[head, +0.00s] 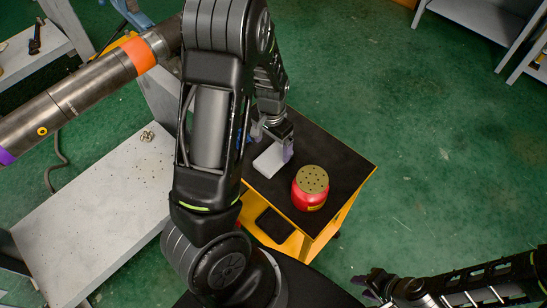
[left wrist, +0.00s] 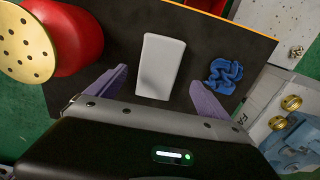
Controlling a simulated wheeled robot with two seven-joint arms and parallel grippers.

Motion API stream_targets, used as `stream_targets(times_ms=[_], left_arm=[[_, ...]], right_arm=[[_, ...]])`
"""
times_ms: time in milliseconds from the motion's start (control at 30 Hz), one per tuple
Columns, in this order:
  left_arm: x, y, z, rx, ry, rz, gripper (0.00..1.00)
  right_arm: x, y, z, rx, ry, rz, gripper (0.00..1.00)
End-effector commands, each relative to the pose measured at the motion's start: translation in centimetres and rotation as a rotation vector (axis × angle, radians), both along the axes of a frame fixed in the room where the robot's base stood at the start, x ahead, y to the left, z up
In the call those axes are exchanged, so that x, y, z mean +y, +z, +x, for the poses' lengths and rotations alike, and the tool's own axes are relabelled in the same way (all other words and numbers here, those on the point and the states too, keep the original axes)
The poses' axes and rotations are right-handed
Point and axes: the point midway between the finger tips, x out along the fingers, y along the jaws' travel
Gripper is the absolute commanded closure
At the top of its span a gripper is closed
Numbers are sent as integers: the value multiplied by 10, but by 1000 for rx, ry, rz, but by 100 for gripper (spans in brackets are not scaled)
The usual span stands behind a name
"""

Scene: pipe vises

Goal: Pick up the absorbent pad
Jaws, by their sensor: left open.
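The absorbent pad is a pale grey-white flat block (head: 271,161) on the black top of a small yellow cart. In the left wrist view the pad (left wrist: 161,58) lies straight ahead, between the lines of the two purple fingers. My left gripper (head: 276,139) is open and close to the pad, one finger to each side of its near end; it also shows in the left wrist view (left wrist: 157,78). Nothing is held, and I cannot tell whether a finger touches the pad. My right gripper (head: 368,286) is at the bottom right, away from the cart; its jaw opening is unclear.
A red container with a perforated brass-coloured lid (head: 311,188) stands beside the pad. A crumpled blue cloth (left wrist: 226,76) lies on the pad's other side. A grey bench (head: 105,210) and a long banded pipe (head: 75,92) are at left.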

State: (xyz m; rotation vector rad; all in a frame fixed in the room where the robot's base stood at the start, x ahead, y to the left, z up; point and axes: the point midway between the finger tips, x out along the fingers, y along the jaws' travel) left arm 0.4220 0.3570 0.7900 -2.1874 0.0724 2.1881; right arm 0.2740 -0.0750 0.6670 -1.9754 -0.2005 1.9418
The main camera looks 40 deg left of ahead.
Motion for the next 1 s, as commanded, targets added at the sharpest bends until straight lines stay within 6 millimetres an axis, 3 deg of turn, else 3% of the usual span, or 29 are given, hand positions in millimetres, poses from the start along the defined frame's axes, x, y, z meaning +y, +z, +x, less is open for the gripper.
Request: stream_targets(times_ms=[233, 600, 1000], left_arm=[[-1, -6, 0, 3, -1, 0, 9], [-3, -51, 2, 1, 0, 0, 9], [-3, -52, 3, 0, 0, 0, 9]], right_arm=[[0, 2, 0, 0, 0, 0, 64], [-1, 8, -1, 4, -1, -2, 64], [-1, 8, -1, 4, -1, -2, 64]])
